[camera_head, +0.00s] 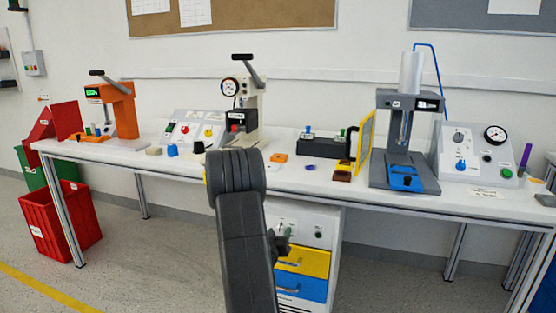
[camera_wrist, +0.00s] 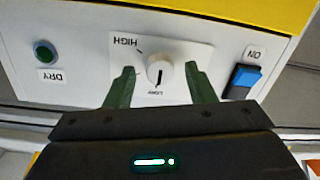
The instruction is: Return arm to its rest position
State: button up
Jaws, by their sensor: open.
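The rotary switch (camera_wrist: 160,74) is a white round knob on a white plate marked LOW and HIGH, seen upside down in the wrist view. Its dark mark runs roughly up and down in the picture. My gripper (camera_wrist: 160,71) is open, with one green finger on each side of the knob and a visible gap on both sides. In the head view, my dark arm reaches down in front of the cabinet (camera_head: 317,237) under the table; it hides part of the cabinet, and I cannot make out the knob there.
A green button (camera_wrist: 44,53) marked DRY and a blue rocker switch (camera_wrist: 242,80) marked ON flank the knob. The white table (camera_head: 330,183) above carries an orange press (camera_head: 122,108), a blue-based press (camera_head: 404,178) and control boxes. Red bins (camera_head: 62,222) stand at left.

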jog(key=m+b, duration=0.1)
jog(key=m, duration=0.3)
jog(key=shift+m, duration=2.2)
jog(key=shift+s+d+b, duration=0.15)
jog(key=shift+b, duration=0.2)
